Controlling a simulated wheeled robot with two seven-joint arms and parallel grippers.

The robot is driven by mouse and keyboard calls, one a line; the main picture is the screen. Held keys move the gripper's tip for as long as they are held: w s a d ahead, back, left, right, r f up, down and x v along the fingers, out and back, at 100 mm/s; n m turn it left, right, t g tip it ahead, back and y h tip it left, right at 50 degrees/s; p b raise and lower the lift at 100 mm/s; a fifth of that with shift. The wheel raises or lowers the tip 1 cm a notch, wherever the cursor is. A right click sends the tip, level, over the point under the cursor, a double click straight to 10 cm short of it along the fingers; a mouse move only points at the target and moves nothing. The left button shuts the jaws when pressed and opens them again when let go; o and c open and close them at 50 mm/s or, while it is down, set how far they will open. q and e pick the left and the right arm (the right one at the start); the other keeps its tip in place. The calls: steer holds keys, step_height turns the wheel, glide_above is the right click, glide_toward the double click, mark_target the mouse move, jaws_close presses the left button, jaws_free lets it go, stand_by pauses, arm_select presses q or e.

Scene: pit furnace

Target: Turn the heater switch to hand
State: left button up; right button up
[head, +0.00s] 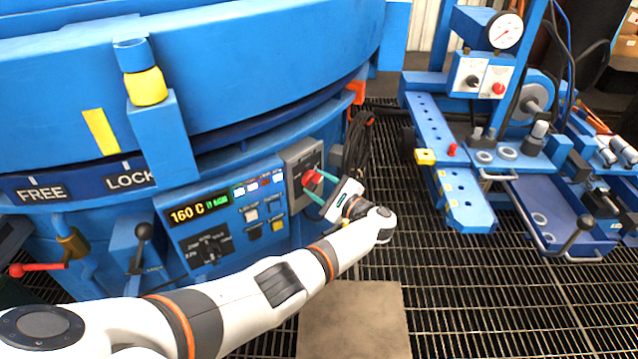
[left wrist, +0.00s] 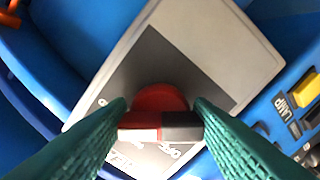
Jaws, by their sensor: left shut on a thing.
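The heater switch (head: 312,179) is a red rotary knob on a grey plate (head: 291,165) at the right end of the blue furnace's control panel. My left gripper (head: 315,183) reaches it from the right and is shut on the knob. In the left wrist view the two green fingers (left wrist: 160,125) pinch the knob's red and black handle (left wrist: 140,127), with the round red base (left wrist: 158,98) behind it. The plate's lettering is partly covered by the fingers, so the switch position cannot be read. My right gripper is not in view.
The panel has a display (head: 199,211) reading 160 C, small buttons and a black dial (head: 209,247). A lever with a black knob (head: 143,231) and a red handle (head: 38,268) are at left. A blue machine with a gauge (head: 505,31) stands right, over grating floor.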

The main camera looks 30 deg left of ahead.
arm_select(q)
steer(key=shift+d+f, duration=0.1)
steer(key=shift+c, duration=0.2)
steer(key=o, duration=1)
steer(key=v, duration=1.2)
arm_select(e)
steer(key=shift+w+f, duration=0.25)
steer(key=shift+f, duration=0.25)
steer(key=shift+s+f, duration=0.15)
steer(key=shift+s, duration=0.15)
